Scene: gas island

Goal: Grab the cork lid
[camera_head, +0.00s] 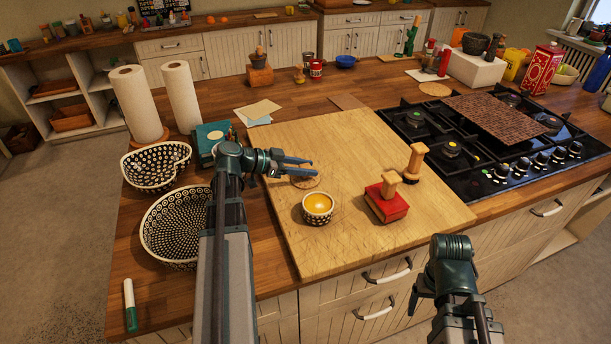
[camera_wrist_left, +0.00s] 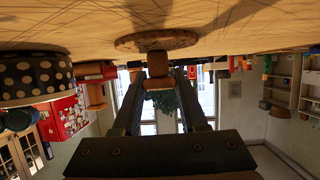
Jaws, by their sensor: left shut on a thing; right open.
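The cork lid (camera_head: 306,183) is a round tan disc with a knob, on or just above the wooden board (camera_head: 350,140). My left gripper (camera_head: 305,166) is over it, and its fingers are shut on the knob. In the left wrist view, which is upside down, the lid (camera_wrist_left: 157,42) appears at the tips of the left gripper (camera_wrist_left: 159,84). I cannot tell whether the lid touches the board. A dotted bowl with yellow contents (camera_head: 318,207) stands just in front of the lid. My right gripper (camera_head: 418,300) is open and empty near the counter's front edge.
A red box (camera_head: 386,203) with a wooden piece and another wooden stamp-like piece (camera_head: 415,162) stand right of the bowl. Two dotted bowls (camera_head: 155,166) (camera_head: 176,228) are at left. The stove (camera_head: 480,135) is at right. The board's front is clear.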

